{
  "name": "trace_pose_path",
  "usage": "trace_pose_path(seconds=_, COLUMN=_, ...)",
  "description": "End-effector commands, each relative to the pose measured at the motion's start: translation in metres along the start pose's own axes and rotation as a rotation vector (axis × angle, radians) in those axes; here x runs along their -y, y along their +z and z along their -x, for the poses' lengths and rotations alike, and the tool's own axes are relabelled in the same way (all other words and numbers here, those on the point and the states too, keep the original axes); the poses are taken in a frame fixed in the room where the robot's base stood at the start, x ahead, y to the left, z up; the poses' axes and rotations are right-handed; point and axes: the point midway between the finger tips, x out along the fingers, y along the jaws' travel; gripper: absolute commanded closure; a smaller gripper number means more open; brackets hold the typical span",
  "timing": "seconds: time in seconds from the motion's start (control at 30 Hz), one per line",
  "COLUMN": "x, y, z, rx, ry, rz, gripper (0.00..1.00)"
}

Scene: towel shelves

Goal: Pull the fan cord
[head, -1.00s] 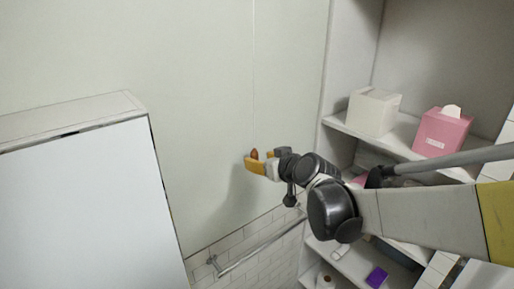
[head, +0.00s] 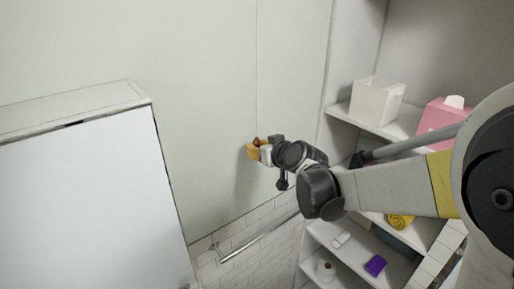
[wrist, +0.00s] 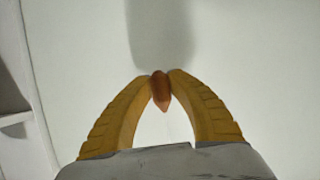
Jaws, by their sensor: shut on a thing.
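The fan cord (head: 257,75) hangs as a thin line in front of the pale wall. Its brown wooden pull (head: 256,141) is at my gripper (head: 254,150). In the wrist view the same brown pull (wrist: 160,90) sits between the two yellow fingertips of my gripper (wrist: 160,76), which touch its upper part from both sides. The pull's pointed lower end shows below the tips. The fan itself is out of view.
A white cabinet (head: 75,190) stands at the left. A towel rail (head: 255,238) runs along the tiled wall below my gripper. Shelves at the right hold a white box (head: 376,101), a pink tissue box (head: 440,118), a yellow towel (head: 400,221) and a purple item (head: 375,265).

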Motion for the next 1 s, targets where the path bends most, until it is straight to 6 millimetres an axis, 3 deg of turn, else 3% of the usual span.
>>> trace_pose_path(seconds=0.87, x=0.000, y=0.010, z=-0.004, rx=0.000, ry=0.000, rz=0.000, gripper=1.00)
trace_pose_path(seconds=0.9, x=0.000, y=0.010, z=-0.004, rx=0.000, ry=0.000, rz=0.000, gripper=0.74)
trace_pose_path(seconds=0.97, x=0.000, y=0.010, z=-0.004, rx=0.000, ry=0.000, rz=0.000, gripper=0.56)
trace_pose_path(seconds=1.0, x=0.000, y=0.009, z=-0.004, rx=0.000, ry=0.000, rz=0.000, gripper=0.56)
